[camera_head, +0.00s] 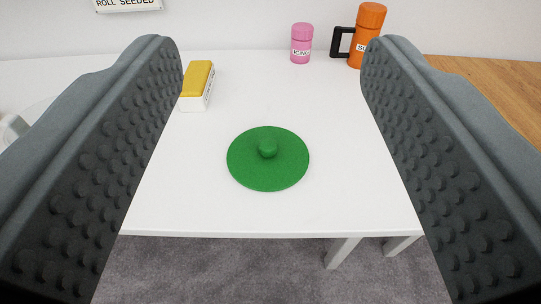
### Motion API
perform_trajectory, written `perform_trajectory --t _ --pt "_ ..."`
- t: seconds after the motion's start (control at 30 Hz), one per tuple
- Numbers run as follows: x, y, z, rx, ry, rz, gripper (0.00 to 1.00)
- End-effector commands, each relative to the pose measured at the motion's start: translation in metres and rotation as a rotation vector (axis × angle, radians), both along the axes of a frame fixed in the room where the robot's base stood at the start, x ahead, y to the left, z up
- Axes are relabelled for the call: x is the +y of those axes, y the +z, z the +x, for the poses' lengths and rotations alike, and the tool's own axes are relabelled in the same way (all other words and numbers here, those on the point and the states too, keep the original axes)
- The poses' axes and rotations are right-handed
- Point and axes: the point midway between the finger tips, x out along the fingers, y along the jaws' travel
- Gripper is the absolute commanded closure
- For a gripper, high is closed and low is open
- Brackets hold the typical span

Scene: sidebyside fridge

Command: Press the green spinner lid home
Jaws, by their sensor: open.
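The green spinner lid (245,168) is a flat round disc with a small knob at its middle. It appears on the white table, between my fingers in the picture and apart from them. Whether anything lies beneath it is hidden. My gripper (270,75) is open and empty, with one studded grey finger at each side of the view.
A yellow and white box (198,84) lies behind the lid to the left. A pink jar (301,44) and an orange flask (367,36) with a black handle stand at the back. The white table (200,209) is clear around the lid. Its front edge drops to grey carpet (230,272).

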Motion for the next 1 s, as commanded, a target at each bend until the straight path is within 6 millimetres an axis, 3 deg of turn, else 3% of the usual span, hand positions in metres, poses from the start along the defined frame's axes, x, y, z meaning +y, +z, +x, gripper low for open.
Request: perform_trajectory --t 0.17,0.47,1.0 --pt "0.000 -0.003 0.022 0.088 0.002 -0.014 0.43" --pt "0.001 -0.020 0.088 0.401 0.020 -0.065 0.43" --pt "0.004 -0.068 0.186 0.976 0.095 -0.149 0.43"
